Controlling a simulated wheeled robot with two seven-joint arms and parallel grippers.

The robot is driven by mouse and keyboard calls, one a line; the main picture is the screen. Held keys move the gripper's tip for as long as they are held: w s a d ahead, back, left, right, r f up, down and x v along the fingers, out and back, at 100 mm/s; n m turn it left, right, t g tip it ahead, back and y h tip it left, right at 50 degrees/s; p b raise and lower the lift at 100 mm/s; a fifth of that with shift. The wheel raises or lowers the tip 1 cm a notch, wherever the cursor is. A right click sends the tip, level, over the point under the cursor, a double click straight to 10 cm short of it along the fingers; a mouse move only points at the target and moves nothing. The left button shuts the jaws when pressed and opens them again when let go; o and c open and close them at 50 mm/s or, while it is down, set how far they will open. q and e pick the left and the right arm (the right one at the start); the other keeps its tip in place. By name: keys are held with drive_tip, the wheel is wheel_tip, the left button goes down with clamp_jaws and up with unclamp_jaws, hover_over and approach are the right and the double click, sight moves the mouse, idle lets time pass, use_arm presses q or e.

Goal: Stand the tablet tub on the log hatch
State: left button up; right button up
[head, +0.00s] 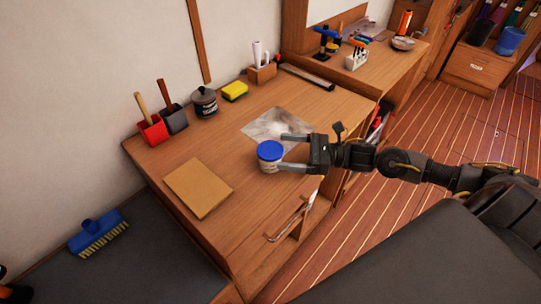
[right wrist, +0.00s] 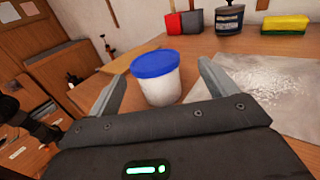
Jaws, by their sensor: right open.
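The tablet tub (head: 268,160), a white tub with a blue lid, stands upright on the wooden desk near its front edge. My right gripper (head: 281,152) is open, reaching in from the right, with its fingertips on either side of the tub. In the right wrist view the tub (right wrist: 158,88) stands between the two spread fingers, with a gap visible on each side. A flat tan square panel (head: 198,187), which looks like the log hatch, lies bare on the desk left of the tub. My left gripper cannot be made out.
A grey crinkled sheet (head: 276,128) lies just behind the tub. A red holder (head: 152,130), a dark jar (head: 204,103) and a yellow sponge (head: 234,91) line the wall. A blue brush (head: 98,232) lies on the dark surface at left. Desk around the panel is clear.

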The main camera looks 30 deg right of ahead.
sight(273, 150)
drive_tip(key=shift+w+a+r+p, duration=0.15)
drive_tip(key=shift+a+r+p, duration=0.1)
drive_tip(key=shift+a+p, duration=0.1)
drive_tip(key=p+x, duration=0.1)
drive_tip(key=x, duration=0.2)
drive_tip(key=shift+a+r+p, duration=0.1)
drive_tip(key=shift+a+p, duration=0.3)
drive_tip(key=shift+a, duration=0.05)
drive_tip(key=shift+w+a, duration=0.2)
drive_tip(key=shift+a, duration=0.1)
drive_tip(key=shift+f, duration=0.2)
drive_tip(key=c, duration=1)
